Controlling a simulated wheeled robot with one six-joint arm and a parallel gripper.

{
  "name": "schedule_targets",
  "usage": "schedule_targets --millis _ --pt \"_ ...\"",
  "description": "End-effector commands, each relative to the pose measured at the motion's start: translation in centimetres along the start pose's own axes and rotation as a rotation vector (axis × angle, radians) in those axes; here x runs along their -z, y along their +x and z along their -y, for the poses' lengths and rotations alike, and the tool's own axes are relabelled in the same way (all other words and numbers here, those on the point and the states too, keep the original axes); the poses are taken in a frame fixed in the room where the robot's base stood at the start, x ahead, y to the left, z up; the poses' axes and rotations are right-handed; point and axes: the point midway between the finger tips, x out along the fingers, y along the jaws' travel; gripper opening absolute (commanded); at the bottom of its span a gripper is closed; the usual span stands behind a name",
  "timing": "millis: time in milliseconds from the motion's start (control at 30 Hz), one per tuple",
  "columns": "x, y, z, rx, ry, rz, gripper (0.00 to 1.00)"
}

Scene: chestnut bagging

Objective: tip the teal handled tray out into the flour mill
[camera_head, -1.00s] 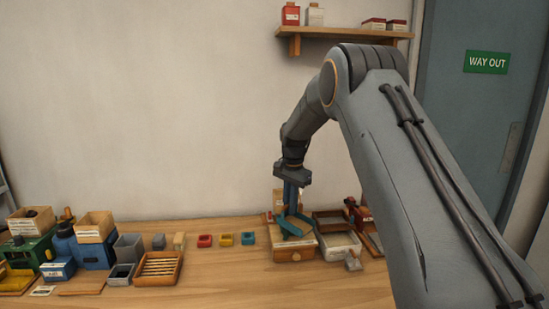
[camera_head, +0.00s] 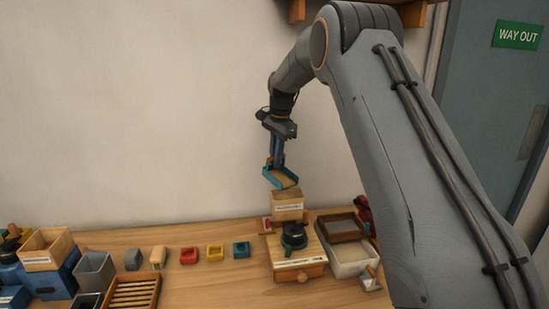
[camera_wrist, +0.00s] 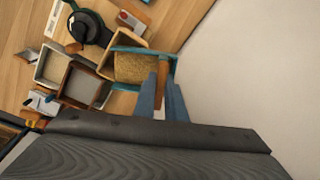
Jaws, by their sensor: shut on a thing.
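My gripper (camera_head: 275,155) is shut on the handle of the teal tray (camera_head: 267,174) and holds it in the air. Tan material shows in the tray, which looks slightly slanted in the head view. In the wrist view the tray's teal rim (camera_wrist: 135,51) surrounds the tan material, beside my fingers (camera_wrist: 166,100). The tray is above a labelled wooden box (camera_head: 287,208), apart from it. Two machines with wooden hoppers stand at the far left, one blue (camera_head: 50,282). The labels are too small to read, so I cannot tell which thing is the flour mill.
A wooden drawer box (camera_head: 298,270) with a black round top stands below. Pale and brown trays (camera_head: 352,258) lie to its right. Small red, yellow and teal blocks (camera_head: 215,253), a slatted wooden tray (camera_head: 131,293) and grey bins (camera_head: 95,272) are further left. The wall is close behind.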

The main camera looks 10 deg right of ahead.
Motion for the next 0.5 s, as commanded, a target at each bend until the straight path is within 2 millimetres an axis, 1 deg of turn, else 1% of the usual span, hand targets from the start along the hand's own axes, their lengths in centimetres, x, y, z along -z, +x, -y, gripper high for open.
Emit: schedule_targets --millis 267,500 --pt "0.0 0.5 -1.3 0.129 0.001 0.0 0.0" --pt "0.1 0.0 -2.0 0.215 0.001 -0.001 0.0"
